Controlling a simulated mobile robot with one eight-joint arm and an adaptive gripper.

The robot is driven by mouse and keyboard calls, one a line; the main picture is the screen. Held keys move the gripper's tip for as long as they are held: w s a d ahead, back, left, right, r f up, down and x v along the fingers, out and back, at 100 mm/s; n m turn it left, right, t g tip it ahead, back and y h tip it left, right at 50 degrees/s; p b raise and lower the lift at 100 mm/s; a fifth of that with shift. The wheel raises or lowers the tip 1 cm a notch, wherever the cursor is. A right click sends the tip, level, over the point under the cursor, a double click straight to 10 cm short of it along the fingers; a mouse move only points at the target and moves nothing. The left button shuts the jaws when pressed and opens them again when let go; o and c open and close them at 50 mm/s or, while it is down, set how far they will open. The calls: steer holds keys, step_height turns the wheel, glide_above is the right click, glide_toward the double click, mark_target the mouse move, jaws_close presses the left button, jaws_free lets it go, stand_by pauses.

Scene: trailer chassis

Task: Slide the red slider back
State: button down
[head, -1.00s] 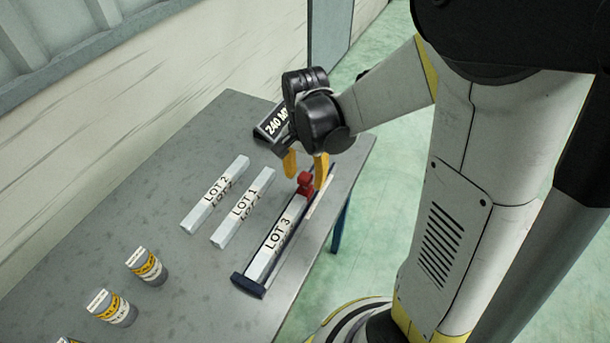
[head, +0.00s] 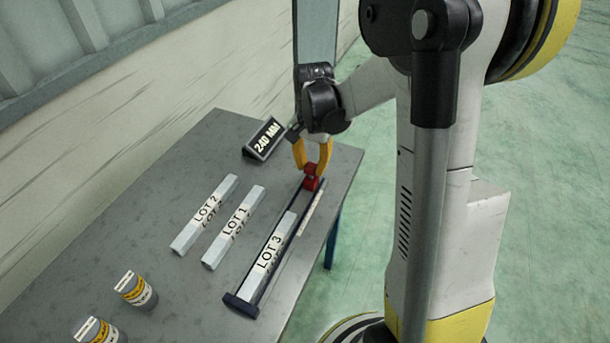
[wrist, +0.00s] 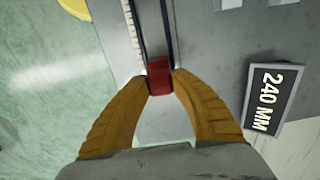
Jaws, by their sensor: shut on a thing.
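The red slider (head: 312,176) sits on a dark narrow rail (head: 299,218) near the table's right edge, towards the rail's far end. My gripper (head: 312,168) has its yellow fingers closed around the slider. In the wrist view the red slider (wrist: 160,76) is between the two fingertips (wrist: 160,80), with the rail (wrist: 166,35) running away above it. A white bar marked LOT 3 (head: 268,258) lies along the near part of the rail, with a gap between its far end and the slider. A pale scale strip (head: 311,208) runs beside the rail.
Bars marked LOT 1 (head: 233,228) and LOT 2 (head: 204,213) lie left of the rail. A sign reading 240 MM (head: 264,139) stands near the table's far edge, left of my gripper. Two labelled cylinders (head: 136,290) (head: 99,331) stand at the near left.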

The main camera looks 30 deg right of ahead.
steer(key=shift+w+d, duration=0.1)
steer(key=c, duration=1.1)
jaws_free()
steer(key=shift+w+d, duration=0.1)
steer(key=shift+o, duration=0.2)
step_height(320, 180, up, 12)
